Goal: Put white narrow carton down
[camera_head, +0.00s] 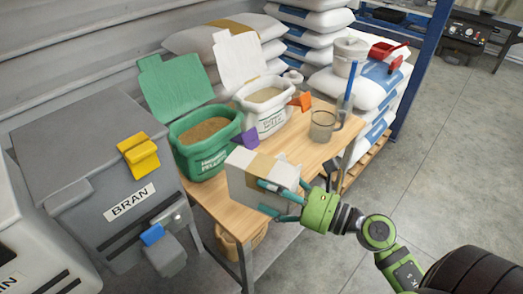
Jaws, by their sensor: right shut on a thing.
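The white narrow carton (240,178) has a tan band across it and is at the front of the wooden table (314,153). My right gripper (283,199) comes in from the right and is shut on the carton, its fingers along the carton's right side. I cannot tell whether the carton's underside touches the tabletop. My left gripper is not in view.
A green tub (208,158) of pellets and a white tub (266,122) stand behind the carton. A glass jug (322,126) is at the table's right. A grey BRAN bin (75,150) adjoins the table's left. Stacked sacks (365,85) stand behind.

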